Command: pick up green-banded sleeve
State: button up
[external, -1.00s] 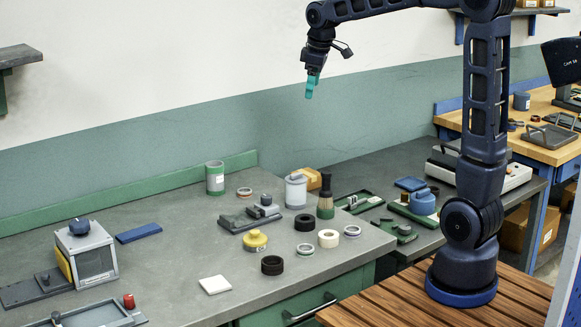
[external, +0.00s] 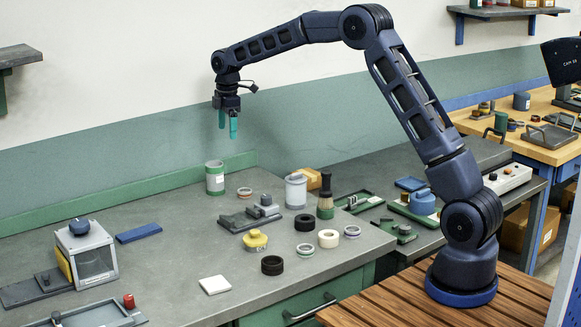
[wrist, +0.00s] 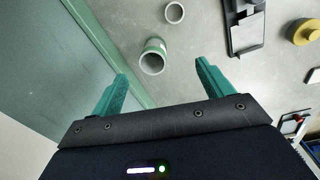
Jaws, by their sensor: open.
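The green-banded sleeve (external: 215,178) is a grey upright cylinder with green bands, standing near the back of the grey bench by the green back ledge. In the wrist view the sleeve (wrist: 153,57) shows its open round top and green side, just beyond and between the finger lines. My gripper (external: 228,125) has teal fingers pointing down, high above the sleeve and slightly to its right in the external view. The fingers are apart and empty, and they also show in the wrist view (wrist: 162,77). Nothing hides the sleeve.
A small ring (external: 244,192) lies right of the sleeve. The green ledge (external: 130,193) runs close behind the sleeve.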

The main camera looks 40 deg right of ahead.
jog(key=n, duration=0.2)
send_near(215, 174)
jog(key=w+d, duration=0.2)
jog(key=w, duration=0.1)
jog(key=f, duration=1.1)
jog(key=shift+a+f, duration=0.15)
jog(key=shift+a, duration=0.15)
jog(key=shift+c, duration=0.2)
jog(key=c, duration=1)
